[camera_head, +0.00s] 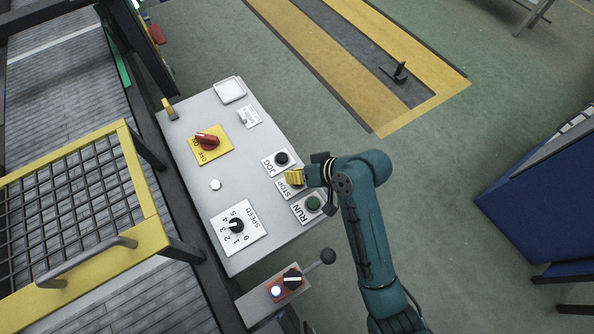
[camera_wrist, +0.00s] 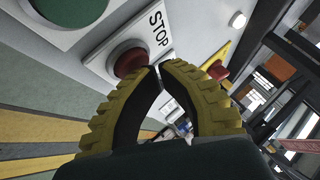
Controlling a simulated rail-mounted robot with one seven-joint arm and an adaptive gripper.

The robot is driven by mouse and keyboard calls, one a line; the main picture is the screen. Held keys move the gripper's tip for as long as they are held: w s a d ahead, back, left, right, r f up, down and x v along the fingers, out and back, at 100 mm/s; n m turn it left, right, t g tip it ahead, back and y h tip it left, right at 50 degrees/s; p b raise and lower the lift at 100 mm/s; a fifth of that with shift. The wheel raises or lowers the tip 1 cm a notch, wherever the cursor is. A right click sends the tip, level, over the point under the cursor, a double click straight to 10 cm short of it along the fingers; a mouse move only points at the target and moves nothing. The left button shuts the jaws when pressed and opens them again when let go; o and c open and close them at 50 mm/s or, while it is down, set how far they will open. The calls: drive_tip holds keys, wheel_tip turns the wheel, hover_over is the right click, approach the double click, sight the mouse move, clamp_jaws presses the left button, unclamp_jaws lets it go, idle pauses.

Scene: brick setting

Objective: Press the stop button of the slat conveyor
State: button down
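The slat conveyor's control panel (camera_head: 190,180) is a light grey box in the head view. Its STOP label (camera_head: 283,188) lies between JOG and RUN; my gripper (camera_head: 290,177) hides the stop button there. In the wrist view the red stop button (camera_wrist: 130,58) sits on its STOP plate (camera_wrist: 158,32), just beyond the left fingertip, which covers part of it. My gripper (camera_wrist: 160,67) has its yellow ribbed fingers brought together at the tips, with a thin slit between them and nothing held. I cannot tell whether a finger touches the button.
The green RUN button (camera_head: 313,203) and black JOG button (camera_head: 281,158) flank the gripper closely. A red rotary switch (camera_head: 206,139) and speed knob (camera_head: 236,225) are further left on the panel. A black ball lever (camera_head: 327,256) stands below. The yellow-framed conveyor guard (camera_head: 140,185) is left.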

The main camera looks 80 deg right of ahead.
drive_tip(key=shift+f, duration=0.3)
idle(0.4)
drive_tip(key=shift+r+p, duration=0.9)
drive_tip(key=shift+p, duration=0.3)
wheel_tip(320, 180, up, 5)
drive_tip(key=p, duration=0.6)
drive_tip(key=shift+r, duration=0.15)
